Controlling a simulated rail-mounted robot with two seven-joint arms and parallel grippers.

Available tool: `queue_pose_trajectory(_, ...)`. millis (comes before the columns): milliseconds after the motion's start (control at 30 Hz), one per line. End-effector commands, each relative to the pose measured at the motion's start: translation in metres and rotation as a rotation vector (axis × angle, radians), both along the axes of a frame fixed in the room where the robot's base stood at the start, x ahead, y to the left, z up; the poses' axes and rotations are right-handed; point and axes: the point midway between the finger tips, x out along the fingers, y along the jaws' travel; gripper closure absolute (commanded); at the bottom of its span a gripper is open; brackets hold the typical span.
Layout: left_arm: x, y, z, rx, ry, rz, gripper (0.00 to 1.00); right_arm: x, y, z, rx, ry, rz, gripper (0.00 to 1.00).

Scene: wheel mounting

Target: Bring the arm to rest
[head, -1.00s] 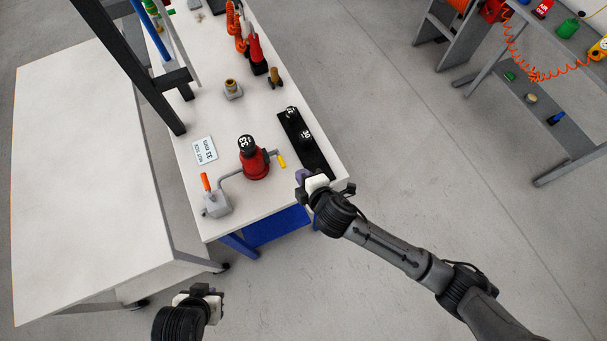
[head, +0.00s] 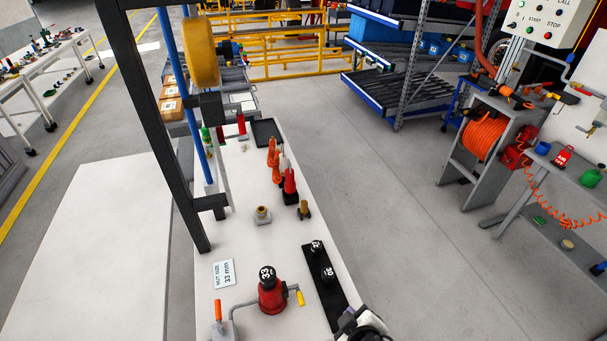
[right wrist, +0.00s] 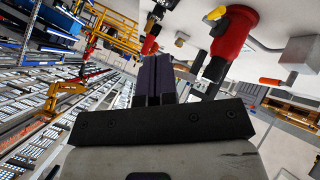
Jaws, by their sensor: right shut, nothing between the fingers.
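My right gripper (head: 347,318) is at the bottom edge of the head view, beside the near end of the black socket holder (head: 333,299) on the white bench. In the right wrist view its dark fingers (right wrist: 153,80) are together with nothing between them. The red tool (head: 271,298), with a black socket marked 33 (head: 267,274) on top, stands upright on the bench left of the holder. The red tool also shows in the right wrist view (right wrist: 233,32), apart from the fingers. My left gripper is out of view.
Two black sockets (head: 316,247) (head: 328,274) stand in the holder. A sign reading 33 mm (head: 224,273) lies left of the red tool. A dark upright frame (head: 150,120) rises at the bench's left side. Open floor (head: 410,220) lies to the right.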

Motion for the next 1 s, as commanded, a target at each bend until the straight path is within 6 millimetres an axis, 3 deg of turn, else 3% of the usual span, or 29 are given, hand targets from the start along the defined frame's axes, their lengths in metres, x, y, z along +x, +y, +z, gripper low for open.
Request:
queue_pose_trajectory(100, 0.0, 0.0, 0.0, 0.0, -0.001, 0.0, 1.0, -0.024, -0.02, 0.017, 0.133, 0.068, -0.128, 1.0)
queue_pose_trajectory(233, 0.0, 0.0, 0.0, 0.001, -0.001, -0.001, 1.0, -0.058, -0.046, 0.02, 0.241, 0.142, -0.239, 1.0)
queue_pose_trajectory(367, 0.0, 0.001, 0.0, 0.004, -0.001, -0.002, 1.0, -0.096, -0.071, 0.01, 0.325, 0.204, -0.339, 1.0)
queue_pose_trajectory(500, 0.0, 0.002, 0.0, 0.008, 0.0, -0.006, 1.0, -0.141, -0.096, -0.013, 0.365, 0.282, -0.454, 1.0)
queue_pose_trajectory(667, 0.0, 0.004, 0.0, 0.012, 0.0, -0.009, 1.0, -0.188, -0.109, -0.047, 0.36, 0.399, -0.541, 1.0)
queue_pose_trajectory(900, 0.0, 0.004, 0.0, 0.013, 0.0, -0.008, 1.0, -0.257, -0.106, -0.085, 0.329, 0.571, -0.584, 1.0)
queue_pose_trajectory(933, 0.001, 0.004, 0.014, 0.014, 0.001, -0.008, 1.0, -0.252, -0.106, -0.067, 0.333, 0.557, -0.581, 1.0)
queue_pose_trajectory(1000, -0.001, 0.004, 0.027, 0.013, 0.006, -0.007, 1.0, -0.25, -0.106, -0.052, 0.334, 0.554, -0.58, 1.0)
